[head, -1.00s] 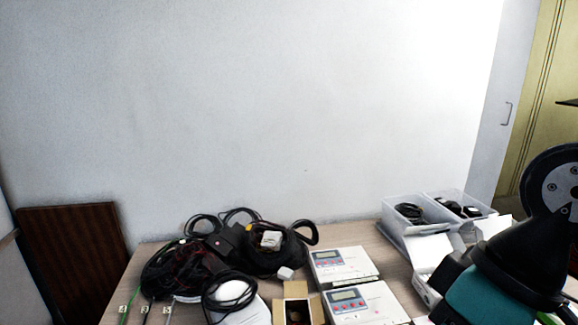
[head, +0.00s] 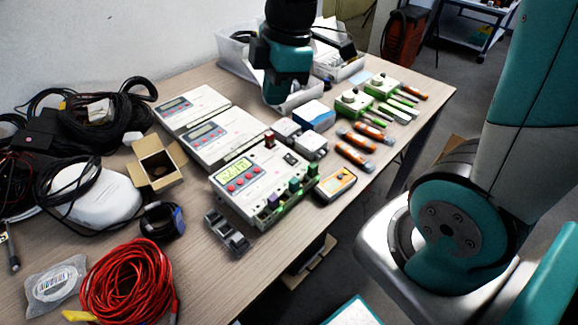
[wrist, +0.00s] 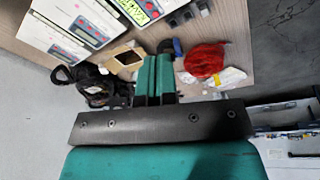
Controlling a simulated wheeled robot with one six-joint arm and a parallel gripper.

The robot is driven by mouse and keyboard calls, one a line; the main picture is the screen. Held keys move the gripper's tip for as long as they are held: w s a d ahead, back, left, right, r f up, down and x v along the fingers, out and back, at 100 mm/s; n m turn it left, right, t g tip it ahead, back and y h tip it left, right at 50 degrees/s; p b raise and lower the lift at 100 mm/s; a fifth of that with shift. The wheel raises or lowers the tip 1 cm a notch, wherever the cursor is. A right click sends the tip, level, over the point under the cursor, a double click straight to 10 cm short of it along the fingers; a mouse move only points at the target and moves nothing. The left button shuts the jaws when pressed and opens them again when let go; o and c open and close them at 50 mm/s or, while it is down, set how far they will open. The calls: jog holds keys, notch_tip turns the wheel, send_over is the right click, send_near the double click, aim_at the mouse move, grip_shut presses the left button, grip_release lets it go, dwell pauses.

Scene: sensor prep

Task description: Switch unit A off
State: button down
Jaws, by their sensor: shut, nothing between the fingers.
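Three white control units with red buttons stand in a row on the table. The nearest unit (head: 262,183) has a lit yellow-green display, and a row of coloured connectors along its front edge. The middle unit (head: 222,137) and the far unit (head: 190,107) have greyish displays. No letter is readable, so I cannot tell which is unit A. The lit unit also shows at the top of the wrist view (wrist: 150,8). My gripper (head: 277,98) points down behind the units, near the clear bins, apart from them. Its teal fingers (wrist: 154,80) are together and empty.
Clear bins (head: 236,50) stand at the back. Orange-grey handhelds (head: 354,148) and green-white devices (head: 357,103) lie to the right. A red cable coil (head: 128,282), an open cardboard box (head: 156,163) and black cables (head: 100,125) lie to the left.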

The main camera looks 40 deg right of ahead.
aim_at(289, 156)
jog(key=w+d+f+n+h+b, duration=0.1)
jog(key=w+d+f+n+b, duration=0.3)
jog(key=d+f, duration=0.4)
jog(key=shift+w+f+n+h+b, duration=0.3)
jog(key=shift+w+f+n, duration=0.1)
jog(key=shift+w+f, duration=0.3)
jog(key=shift+f, duration=0.1)
jog(key=f, duration=0.4)
jog(key=w+f+b, duration=0.1)
jog(key=f, duration=0.8)
jog(key=shift+w+a+f, duration=0.15)
jog(key=shift+w+f, duration=0.15)
jog(key=shift+f, duration=0.1)
